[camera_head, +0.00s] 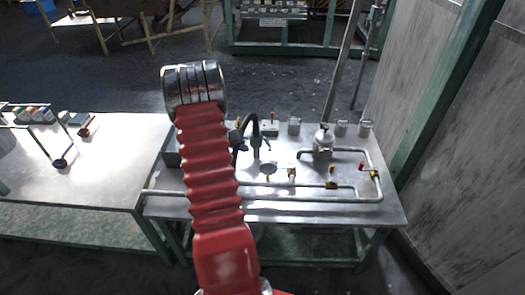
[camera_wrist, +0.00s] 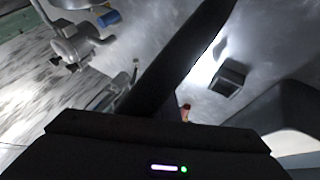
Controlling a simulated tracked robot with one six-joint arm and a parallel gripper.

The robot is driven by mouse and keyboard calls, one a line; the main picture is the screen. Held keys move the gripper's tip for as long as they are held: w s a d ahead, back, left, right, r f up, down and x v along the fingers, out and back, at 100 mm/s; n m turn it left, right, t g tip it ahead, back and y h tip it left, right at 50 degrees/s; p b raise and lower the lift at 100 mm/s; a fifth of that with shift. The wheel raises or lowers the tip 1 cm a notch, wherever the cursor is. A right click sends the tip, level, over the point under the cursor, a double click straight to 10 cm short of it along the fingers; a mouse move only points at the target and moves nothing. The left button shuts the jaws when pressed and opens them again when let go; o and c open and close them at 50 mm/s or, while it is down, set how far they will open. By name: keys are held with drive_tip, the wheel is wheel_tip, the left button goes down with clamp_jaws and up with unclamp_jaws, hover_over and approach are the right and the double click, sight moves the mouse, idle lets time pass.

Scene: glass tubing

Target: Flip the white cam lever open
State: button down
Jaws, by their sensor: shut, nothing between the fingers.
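My gripper is a dark shape just right of my red arm in the head view, over the metal bench (camera_head: 300,208). In the wrist view my gripper (camera_wrist: 212,22) shows as one long dark finger shape reaching to the upper right, shut with nothing held. I cannot clearly pick out the white cam lever in either view. A small pale fitting (camera_head: 291,173) stands on the bench right of my gripper, too small to identify. In the wrist view a small upright piece (camera_wrist: 135,66) stands left of the finger, and a red-tipped piece (camera_wrist: 186,112) is partly hidden below it.
A metal vessel (camera_head: 323,146) with pipework stands on the right half of the bench. A pipe (camera_head: 310,198) runs along the bench front, with coloured valve handles (camera_head: 375,174). Another table (camera_head: 95,165) adjoins at left.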

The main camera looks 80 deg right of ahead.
sight(267, 143)
drive_tip(key=x, duration=1)
drive_tip(key=shift+f, duration=0.15)
drive_tip(key=shift+s+d+r, duration=0.2)
drive_tip(key=shift+s, duration=0.4)
drive_tip(key=shift+s+d+r, duration=0.2)
drive_tip(key=shift+s, duration=0.35)
drive_tip(key=shift+s+d+r, duration=0.15)
drive_tip(key=shift+s+d, duration=0.15)
drive_tip(key=shift+s, duration=0.3)
